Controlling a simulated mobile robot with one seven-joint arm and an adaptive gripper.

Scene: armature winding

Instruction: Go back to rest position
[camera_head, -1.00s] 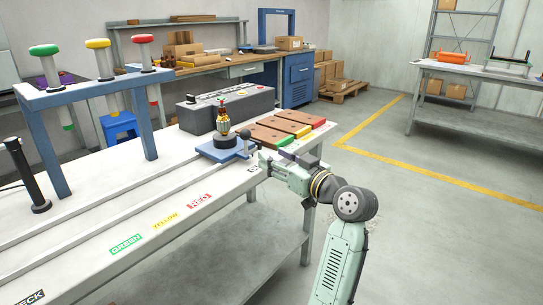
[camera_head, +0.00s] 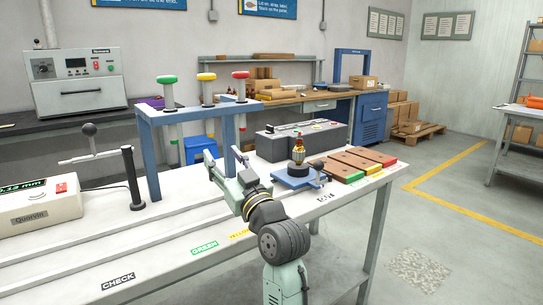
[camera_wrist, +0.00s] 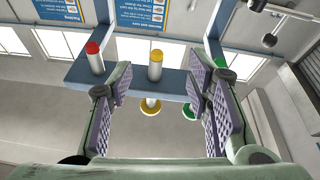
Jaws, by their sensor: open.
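My gripper (camera_head: 219,165) is raised above the white workbench (camera_head: 160,262), in front of the blue rack. In the wrist view its two padded fingers (camera_wrist: 160,115) are wide apart with nothing between them. The armature (camera_head: 298,151), with a copper-coloured body, stands upright on the blue fixture (camera_head: 297,178) to the right of my gripper, apart from it.
A grey control box (camera_head: 300,140) and brown blocks (camera_head: 350,163) stand at the right. A black post (camera_head: 132,180) and a measuring box (camera_head: 40,205) stand at the left.

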